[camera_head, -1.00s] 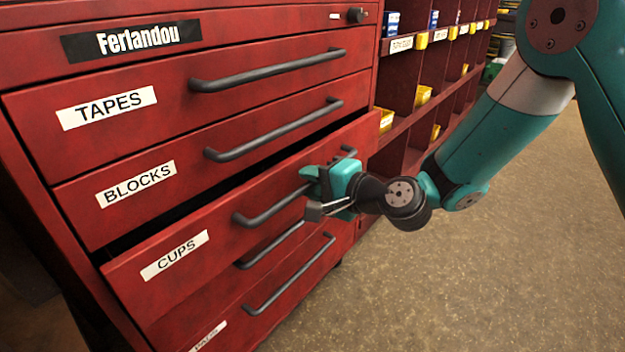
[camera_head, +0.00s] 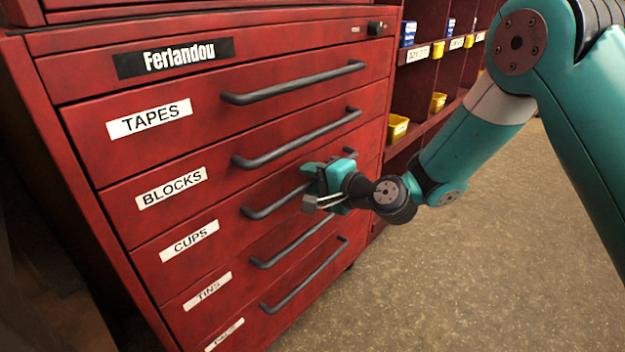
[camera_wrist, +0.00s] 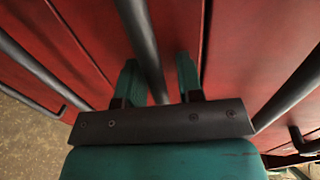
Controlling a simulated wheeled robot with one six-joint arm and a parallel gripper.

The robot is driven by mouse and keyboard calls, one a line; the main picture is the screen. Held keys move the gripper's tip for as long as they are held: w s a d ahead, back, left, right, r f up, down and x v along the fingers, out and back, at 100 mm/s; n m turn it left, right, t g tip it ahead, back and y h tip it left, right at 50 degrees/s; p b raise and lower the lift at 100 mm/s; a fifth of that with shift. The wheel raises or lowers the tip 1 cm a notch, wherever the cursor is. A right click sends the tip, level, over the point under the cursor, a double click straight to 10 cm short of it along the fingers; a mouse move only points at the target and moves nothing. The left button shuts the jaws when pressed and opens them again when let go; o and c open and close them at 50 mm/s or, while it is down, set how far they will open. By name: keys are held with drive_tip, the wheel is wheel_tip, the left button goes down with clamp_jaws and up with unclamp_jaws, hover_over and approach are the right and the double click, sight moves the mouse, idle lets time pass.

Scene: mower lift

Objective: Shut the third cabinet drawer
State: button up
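The third drawer, labelled CUPS (camera_head: 215,228), is in the red cabinet (camera_head: 75,115) in the head view. Its front looks flush with the drawers around it. In the wrist view, the handle (camera_wrist: 140,30) passes between the two teal fingers of my gripper (camera_wrist: 158,72). The fingers are spread, one on each side of the bar, with visible gaps.
The TAPES (camera_head: 150,117) and BLOCKS (camera_head: 172,187) drawers above and the TINS drawer (camera_head: 207,290) below look shut. Their handles stick out near my gripper. Red shelving (camera_head: 425,85) with bins stands at the right. The floor (camera_head: 470,270) in front is clear.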

drive_tip(key=shift+s+d, duration=0.1)
drive_tip(key=shift+d, duration=0.1)
drive_tip(key=shift+s+d, duration=0.2)
drive_tip(key=shift+d, duration=0.1)
drive_tip(key=shift+b+v, duration=4.25)
drive_tip(key=shift+v, duration=3.95)
drive_tip(key=shift+a+r, duration=0.1)
drive_tip(key=shift+r, duration=0.1)
